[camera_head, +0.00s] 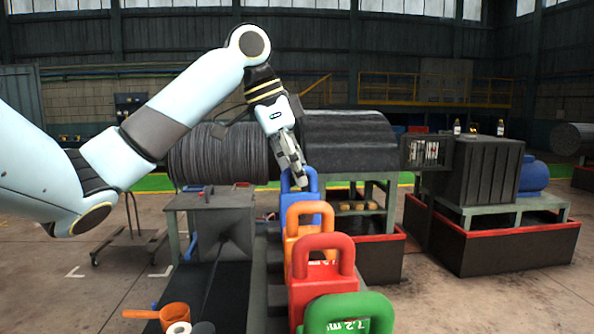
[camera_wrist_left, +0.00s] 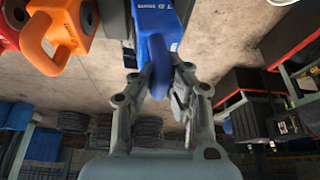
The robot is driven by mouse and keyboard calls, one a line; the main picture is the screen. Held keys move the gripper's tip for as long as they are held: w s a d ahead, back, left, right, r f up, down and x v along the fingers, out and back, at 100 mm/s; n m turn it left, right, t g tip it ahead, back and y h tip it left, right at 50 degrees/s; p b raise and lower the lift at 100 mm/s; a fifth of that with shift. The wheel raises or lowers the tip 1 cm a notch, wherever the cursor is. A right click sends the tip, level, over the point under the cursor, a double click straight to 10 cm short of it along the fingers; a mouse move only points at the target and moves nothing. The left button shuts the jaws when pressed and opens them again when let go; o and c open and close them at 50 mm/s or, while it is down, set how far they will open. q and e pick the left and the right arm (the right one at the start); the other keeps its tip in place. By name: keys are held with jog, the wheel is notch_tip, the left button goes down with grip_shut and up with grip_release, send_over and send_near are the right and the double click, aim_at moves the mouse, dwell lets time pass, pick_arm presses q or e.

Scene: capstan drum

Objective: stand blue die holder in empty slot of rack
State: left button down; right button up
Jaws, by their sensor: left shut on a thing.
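The blue die holder (camera_head: 312,192) is at the far end of a row of looped-handle holders, behind the orange one. My left gripper (camera_head: 298,176) points down at it and is shut on its handle. In the left wrist view the blue holder (camera_wrist_left: 158,22) shows a white size marking, with its handle between the fingers (camera_wrist_left: 158,80). An orange holder (camera_head: 304,222), a red holder (camera_head: 320,275) and a green holder (camera_head: 348,314) stand in line nearer to me. The holders hide most of the rack, and the blue holder's lower end is hidden. My right gripper is not in view.
An orange ladle-like cup (camera_head: 173,314) and a pale roll (camera_head: 179,328) lie at the front left. A dark stand (camera_head: 222,215) is left of the row. A large drum (camera_head: 222,152) stands behind. A red-edged bin (camera_head: 378,257) is to the right.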

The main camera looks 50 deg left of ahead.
pick_arm(q)
jog(key=shift+f, duration=0.5)
jog(key=shift+s+f, duration=0.1)
jog(key=shift+f, duration=0.8)
dwell(0.4)
jog(key=c, duration=2)
grip_release()
jog(key=o, duration=1.2)
jog(key=shift+c, duration=0.2)
jog(key=shift+r, duration=0.15)
jog(key=shift+r, duration=2.9)
